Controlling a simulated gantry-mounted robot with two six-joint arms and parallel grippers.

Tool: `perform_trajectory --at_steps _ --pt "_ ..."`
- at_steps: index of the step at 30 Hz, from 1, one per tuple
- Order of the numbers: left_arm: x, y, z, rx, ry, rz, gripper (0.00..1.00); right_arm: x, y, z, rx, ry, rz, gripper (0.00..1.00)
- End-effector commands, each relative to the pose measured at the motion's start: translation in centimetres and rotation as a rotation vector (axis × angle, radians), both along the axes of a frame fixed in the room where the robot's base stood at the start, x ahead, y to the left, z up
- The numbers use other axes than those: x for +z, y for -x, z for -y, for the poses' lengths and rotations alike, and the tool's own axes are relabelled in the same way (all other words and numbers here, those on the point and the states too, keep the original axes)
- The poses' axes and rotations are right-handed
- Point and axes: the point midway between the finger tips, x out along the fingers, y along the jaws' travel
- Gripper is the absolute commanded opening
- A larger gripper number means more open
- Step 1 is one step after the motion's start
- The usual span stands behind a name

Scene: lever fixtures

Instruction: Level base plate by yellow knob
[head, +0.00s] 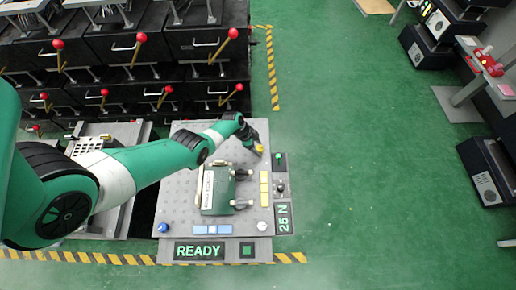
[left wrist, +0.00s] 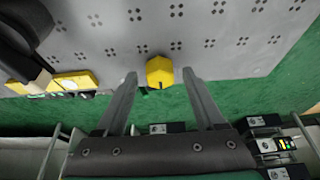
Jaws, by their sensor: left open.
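The yellow knob (head: 259,149) sits at the far right corner of the grey base plate (head: 180,200). In the left wrist view the yellow knob (left wrist: 160,72) is faceted, at the edge of the hole-patterned plate (left wrist: 110,35). My left gripper (head: 255,143) reaches over the plate to this corner. In the left wrist view its fingers (left wrist: 159,78) are open, with the knob between the tips and a visible gap on each side. Whether the plate is level cannot be told. My right gripper is in neither view.
A green clamp fixture (head: 217,190) with dark-handled parts stands mid-plate. Yellow blocks (head: 264,188), a white knob (head: 262,226) and a blue knob (head: 163,228) lie around it. Displays read READY (head: 199,251) and 25 N (head: 283,218). Red-knobbed levers (head: 58,44) stand behind.

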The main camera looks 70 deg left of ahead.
Motion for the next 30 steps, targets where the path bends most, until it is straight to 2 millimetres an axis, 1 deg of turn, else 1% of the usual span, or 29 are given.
perform_trajectory --at_steps 1,9,11,12,17,21,30 --pt "-0.39 -0.10 0.03 -0.001 0.000 0.000 0.71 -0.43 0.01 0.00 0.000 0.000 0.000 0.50" --pt "-0.25 -0.14 0.06 -0.001 0.000 0.000 0.71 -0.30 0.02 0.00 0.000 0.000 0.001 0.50" --pt "-0.25 -0.14 0.06 0.000 0.000 0.000 0.62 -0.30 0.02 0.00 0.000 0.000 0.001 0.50" --pt "-0.25 -0.14 0.06 0.000 0.000 0.000 0.55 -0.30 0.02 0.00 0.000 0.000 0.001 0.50" --pt "-0.26 -0.14 0.07 0.000 0.000 0.000 0.26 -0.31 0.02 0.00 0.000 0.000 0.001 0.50" --pt "-0.27 -0.13 0.07 0.000 0.000 0.000 0.01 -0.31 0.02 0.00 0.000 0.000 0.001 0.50" --pt "-0.26 -0.10 0.09 0.012 0.000 -0.001 0.00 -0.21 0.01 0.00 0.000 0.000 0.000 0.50"
